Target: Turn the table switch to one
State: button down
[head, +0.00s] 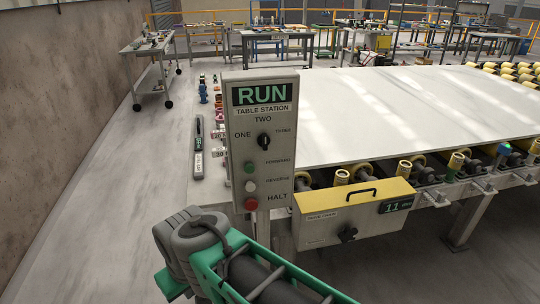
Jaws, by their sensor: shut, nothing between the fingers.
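The table switch is a black rotary knob (263,141) on an upright grey control panel (283,172) headed "TABLE STATION". ONE is printed to its left, TWO above it and THREE at its upper right. The knob looks roughly upright, towards TWO, but it is too small to be sure. Below it are a green FORWARD button (249,167), a white REVERSE button (250,186) and a red HALT button (251,204). My green and grey arm is at the bottom, below and in front of the panel, apart from the knob. My gripper is not in view.
A yellow and grey box (352,212) with a handle and a dark knob sits right of the panel. Behind is a large pale stone slab (400,115) on a roller table. A brown wall (60,110) stands left, with clear floor beside it.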

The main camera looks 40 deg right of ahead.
aim_at(263, 140)
jog(key=z, duration=0.35)
jog(key=k, duration=0.4)
jog(key=z, duration=0.75)
jog(key=i, duration=0.5)
jog(key=k, duration=1.3)
jog(key=u, duration=0.95)
jog(key=i, duration=1.35)
jog(key=z, duration=0.35)
